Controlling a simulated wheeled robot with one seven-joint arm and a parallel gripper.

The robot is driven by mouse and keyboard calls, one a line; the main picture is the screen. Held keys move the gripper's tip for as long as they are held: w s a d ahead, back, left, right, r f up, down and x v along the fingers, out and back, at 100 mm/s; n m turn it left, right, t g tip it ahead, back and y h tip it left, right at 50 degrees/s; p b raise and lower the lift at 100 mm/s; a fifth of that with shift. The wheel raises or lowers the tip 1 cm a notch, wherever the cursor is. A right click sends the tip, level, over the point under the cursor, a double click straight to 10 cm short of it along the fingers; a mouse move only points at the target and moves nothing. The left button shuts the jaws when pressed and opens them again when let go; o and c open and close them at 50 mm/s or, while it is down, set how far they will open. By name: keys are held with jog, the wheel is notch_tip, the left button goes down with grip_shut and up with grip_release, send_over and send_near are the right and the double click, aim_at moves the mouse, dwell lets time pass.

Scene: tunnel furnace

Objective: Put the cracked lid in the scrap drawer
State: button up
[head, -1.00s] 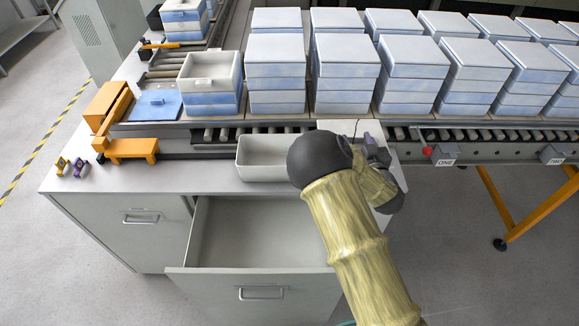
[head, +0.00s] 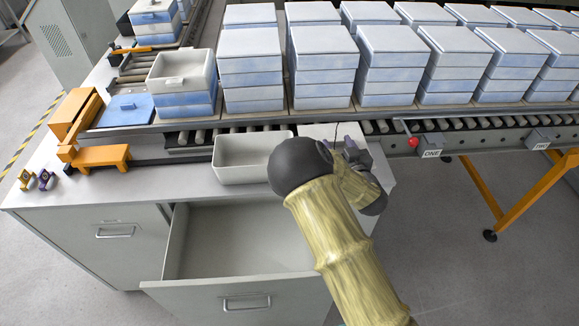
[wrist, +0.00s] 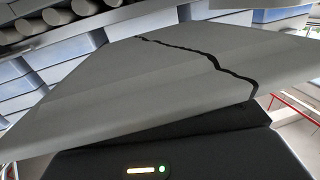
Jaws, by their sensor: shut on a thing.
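The cracked lid (wrist: 165,85) is a flat grey plate with a dark jagged crack across it, filling much of the wrist view. In the head view its pale top (head: 326,131) shows just beyond my wrist, at the bench's back right. My gripper (head: 352,150) is shut on the lid, with its dark body below the plate in the wrist view. My own arm hides the fingertips and part of the lid. The scrap drawer (head: 205,292) is pulled open under the bench, to the left of my forearm. The visible part of its inside is empty.
An empty pale bin (head: 228,178) stands on the bench above the drawer, left of my wrist. Stacked blue-white boxes (head: 250,65) line the roller conveyor (head: 480,123) behind. An orange fixture (head: 100,157) and small clips (head: 35,180) are at the left.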

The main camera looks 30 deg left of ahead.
jog(key=shift+f+p, duration=0.45)
jog(key=shift+f, duration=2.4)
jog(key=shift+f+p, duration=0.3)
jog(key=shift+f, duration=1.75)
jog(key=shift+f, duration=0.1)
jog(key=o, duration=1.3)
jog(key=shift+o, duration=0.2)
